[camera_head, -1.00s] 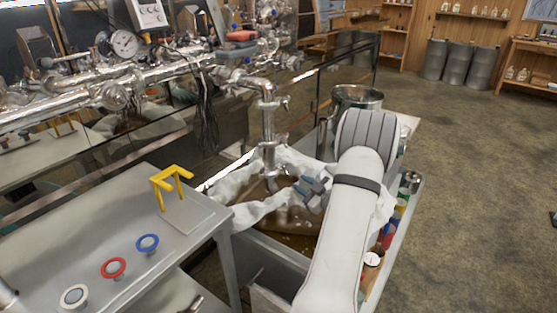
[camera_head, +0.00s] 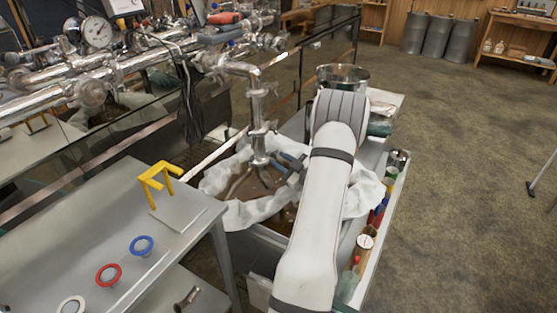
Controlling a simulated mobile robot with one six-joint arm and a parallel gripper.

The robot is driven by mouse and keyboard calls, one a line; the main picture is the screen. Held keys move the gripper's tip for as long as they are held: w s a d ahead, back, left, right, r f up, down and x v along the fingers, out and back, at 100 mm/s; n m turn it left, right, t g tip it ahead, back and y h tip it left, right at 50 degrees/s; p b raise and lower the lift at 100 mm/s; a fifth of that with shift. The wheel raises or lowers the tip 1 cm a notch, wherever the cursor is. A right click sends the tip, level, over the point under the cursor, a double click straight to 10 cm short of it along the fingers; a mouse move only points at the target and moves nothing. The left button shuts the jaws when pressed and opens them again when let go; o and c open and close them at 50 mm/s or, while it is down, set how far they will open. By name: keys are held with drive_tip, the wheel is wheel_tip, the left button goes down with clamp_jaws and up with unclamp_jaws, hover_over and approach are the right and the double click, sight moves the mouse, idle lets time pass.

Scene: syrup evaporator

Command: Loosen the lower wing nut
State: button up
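A shiny metal pipe (camera_head: 257,108) runs straight down from the evaporator pipework, with clamp fittings along it. The lower clamp (camera_head: 260,158) sits near its bottom end, above the brown liquid. The lower wing nut is too small to make out clearly. My gripper (camera_head: 284,165), with blue and dark grey parts, is just right of the pipe's lower end, at about the clamp's height. My white arm hides part of it. I cannot tell whether the fingers touch the clamp, or whether they are open or shut.
A tub with a white cloth (camera_head: 225,180) and brown liquid lies under the pipe. A grey table (camera_head: 110,235) at left holds a yellow bracket (camera_head: 157,180) and coloured rings. A metal pot (camera_head: 343,76) stands behind my arm. The floor at right is mostly clear.

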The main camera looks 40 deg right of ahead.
drive_tip(key=shift+c, duration=0.4)
drive_tip(key=shift+a, duration=0.1)
clamp_jaws()
drive_tip(key=shift+w, duration=0.2)
drive_tip(key=shift+s, duration=0.1)
drive_tip(key=shift+f+n+b, duration=0.1)
drive_tip(key=shift+n+b, duration=0.2)
drive_tip(key=shift+b, duration=0.2)
